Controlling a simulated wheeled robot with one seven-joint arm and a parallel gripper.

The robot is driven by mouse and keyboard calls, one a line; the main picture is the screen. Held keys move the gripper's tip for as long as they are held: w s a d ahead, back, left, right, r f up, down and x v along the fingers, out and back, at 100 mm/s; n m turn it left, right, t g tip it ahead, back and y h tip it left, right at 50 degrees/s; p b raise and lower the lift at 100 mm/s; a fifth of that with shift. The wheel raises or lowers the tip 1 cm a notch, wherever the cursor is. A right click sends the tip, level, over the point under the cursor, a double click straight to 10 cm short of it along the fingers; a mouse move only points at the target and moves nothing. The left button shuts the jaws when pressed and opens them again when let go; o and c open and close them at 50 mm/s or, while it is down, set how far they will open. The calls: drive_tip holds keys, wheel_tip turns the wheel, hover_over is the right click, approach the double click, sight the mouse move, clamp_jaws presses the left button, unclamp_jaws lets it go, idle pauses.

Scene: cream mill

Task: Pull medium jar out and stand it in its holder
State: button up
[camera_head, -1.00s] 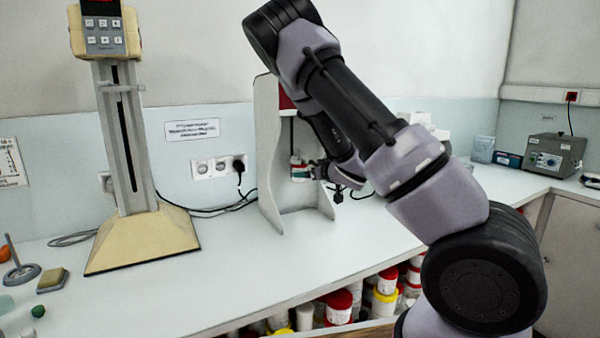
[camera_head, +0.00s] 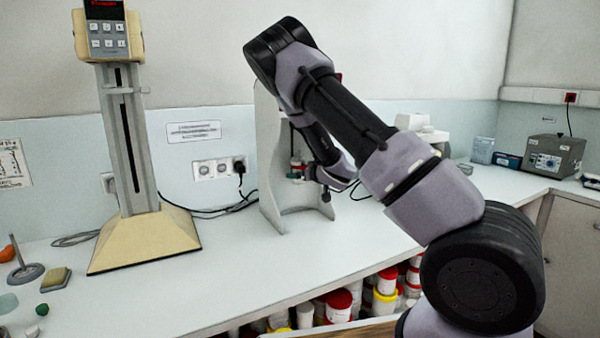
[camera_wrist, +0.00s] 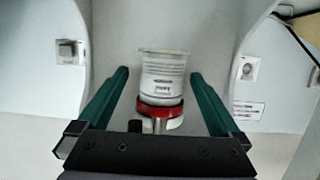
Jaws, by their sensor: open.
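A jar with a white printed label and a red collar (camera_wrist: 162,88) is in the middle of the wrist view, inside the white mill stand (camera_head: 268,160). A round metal part shows at its red end. My gripper (camera_wrist: 160,73) is open, with one green finger on each side of the jar. Gaps show between the fingers and the jar, and it is not held. In the head view my wrist reaches into the stand and hides most of the jar. I cannot make out which thing is the jar's holder.
A tall beige-footed stand with a keypad (camera_head: 142,240) is on the bench at left. Bare bench (camera_head: 260,265) lies in front of the mill stand. Several lidded tubs (camera_head: 338,300) are below the bench edge. A grey device (camera_head: 553,157) stands at far right.

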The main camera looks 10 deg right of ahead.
drive_tip(key=shift+w+a, duration=0.35)
drive_tip(key=shift+a, duration=0.2)
clamp_jaws()
drive_tip(key=shift+f+y, duration=0.3)
drive_tip(key=shift+s+a, duration=0.1)
drive_tip(key=shift+a, duration=0.3)
idle(0.3)
drive_tip(key=shift+w+a+f, duration=0.15)
drive_tip(key=shift+w+f, duration=0.2)
drive_tip(key=shift+w, duration=0.05)
drive_tip(key=shift+w+a, duration=0.1)
drive_tip(key=shift+w, duration=0.1)
drive_tip(key=shift+s+d+r, duration=0.15)
drive_tip(key=shift+s+d, duration=0.3)
drive_tip(key=shift+s, duration=0.05)
drive_tip(key=s+d, duration=0.3)
drive_tip(key=s, duration=0.6)
idle(0.5)
